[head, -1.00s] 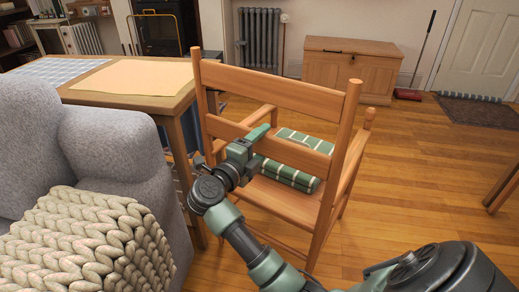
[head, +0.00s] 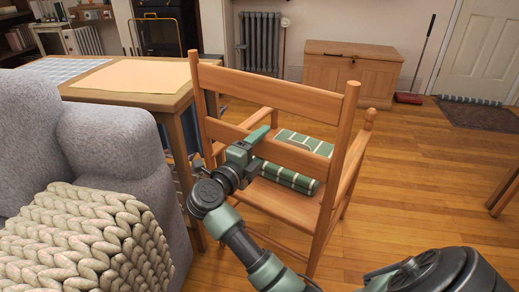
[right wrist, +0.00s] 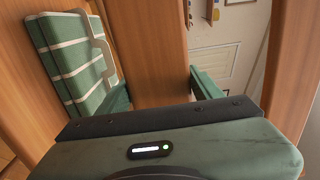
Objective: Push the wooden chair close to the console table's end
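The wooden chair (head: 270,92) stands in the middle of the head view with its back toward me. My left gripper is not in view.
A grey armchair (head: 110,145) with a knitted throw (head: 85,240) stands at the left, near the chair. A wooden chest (head: 350,72) and a radiator (head: 258,42) are along the back wall. Open wooden floor (head: 420,170) lies to the right.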

